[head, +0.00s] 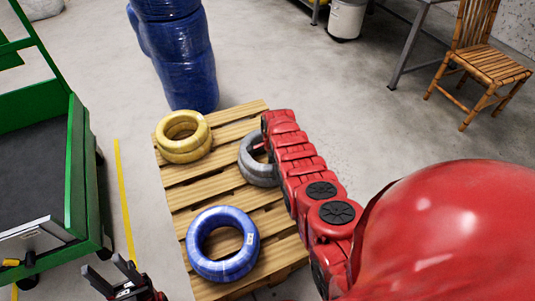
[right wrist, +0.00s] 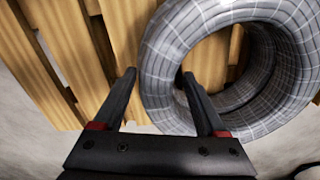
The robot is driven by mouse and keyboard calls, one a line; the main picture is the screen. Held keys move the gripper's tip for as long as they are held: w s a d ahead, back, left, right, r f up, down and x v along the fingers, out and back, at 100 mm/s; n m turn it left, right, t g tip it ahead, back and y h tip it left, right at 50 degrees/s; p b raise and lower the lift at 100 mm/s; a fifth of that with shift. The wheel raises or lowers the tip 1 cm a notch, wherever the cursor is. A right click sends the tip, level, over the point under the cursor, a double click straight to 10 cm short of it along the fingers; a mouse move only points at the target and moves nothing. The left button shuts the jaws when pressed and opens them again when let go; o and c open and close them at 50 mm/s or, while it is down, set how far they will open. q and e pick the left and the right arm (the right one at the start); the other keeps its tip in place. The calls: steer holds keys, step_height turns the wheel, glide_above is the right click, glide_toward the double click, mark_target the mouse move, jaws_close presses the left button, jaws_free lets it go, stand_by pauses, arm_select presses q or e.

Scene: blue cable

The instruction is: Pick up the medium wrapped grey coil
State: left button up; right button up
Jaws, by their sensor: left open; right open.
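The wrapped grey coil (head: 257,160) lies on the wooden pallet (head: 182,197), at its right side in the head view. My right arm hides part of it there. In the right wrist view the grey coil (right wrist: 160,72) fills the right half. My right gripper (right wrist: 158,78) is open around the coil's near side wall: the left finger is outside the ring and the right finger reaches toward its hole. I cannot tell whether the fingers touch it. My left gripper (head: 117,272) is open and empty at the bottom left, apart from the pallet.
A yellow coil (head: 183,152) and a blue coil (head: 205,268) lie on the same pallet. A tall blue wrapped bundle (head: 182,65) stands behind it. A green cart (head: 86,160) is at the left. A bamboo chair (head: 488,65) stands far right. Floor right of the pallet is clear.

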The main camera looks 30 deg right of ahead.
jaws_close()
stand_by(0.3)
stand_by(1.1)
